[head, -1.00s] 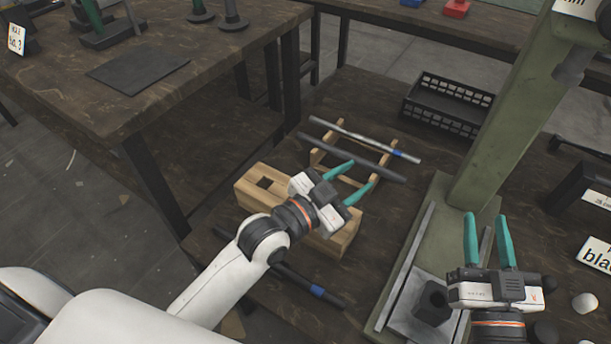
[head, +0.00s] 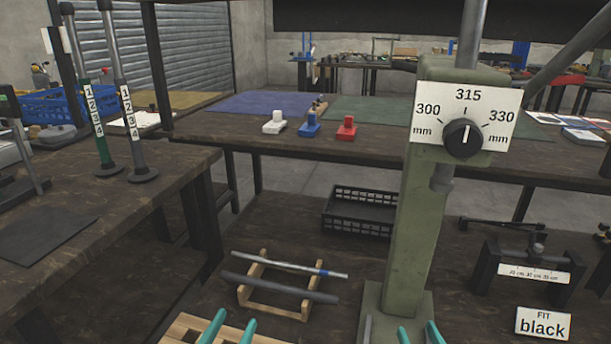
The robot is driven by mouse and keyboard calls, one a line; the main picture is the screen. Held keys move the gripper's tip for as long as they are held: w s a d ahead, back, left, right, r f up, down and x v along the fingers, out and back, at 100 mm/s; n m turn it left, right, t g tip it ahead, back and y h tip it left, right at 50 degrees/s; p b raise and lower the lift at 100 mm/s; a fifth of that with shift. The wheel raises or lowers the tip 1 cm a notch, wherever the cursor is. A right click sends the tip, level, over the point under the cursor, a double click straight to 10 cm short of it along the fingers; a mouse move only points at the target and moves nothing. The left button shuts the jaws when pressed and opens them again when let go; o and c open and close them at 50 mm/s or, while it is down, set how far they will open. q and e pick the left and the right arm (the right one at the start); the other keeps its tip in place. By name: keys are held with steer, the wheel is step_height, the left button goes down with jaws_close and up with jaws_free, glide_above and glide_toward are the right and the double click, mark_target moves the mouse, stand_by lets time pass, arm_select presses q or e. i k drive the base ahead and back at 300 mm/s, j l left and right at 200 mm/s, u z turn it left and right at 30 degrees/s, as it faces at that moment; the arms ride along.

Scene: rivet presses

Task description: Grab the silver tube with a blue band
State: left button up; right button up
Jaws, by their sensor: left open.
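The silver tube with a blue band (head: 290,264) lies across a wooden rack (head: 243,294) in the lower middle of the head view. Its blue band is near its right end. A dark grey tube (head: 278,288) lies across the same rack, in front of it. My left gripper (head: 231,328) shows only its teal fingertips at the bottom edge. They are apart and empty, nearer to me than the rack. My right gripper (head: 418,334) also shows only spaced fingertips, at the bottom edge in front of the green press. The rest of both grippers is out of view.
The green press column (head: 411,230) with its 300–330 mm dial (head: 463,137) stands right of the rack. A black crate (head: 359,212) lies behind the rack. A wooden block (head: 190,329) is near my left fingertips. A "FIT black" sign (head: 543,324) stands at right.

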mark_target(275, 262)
steer(key=k, duration=1)
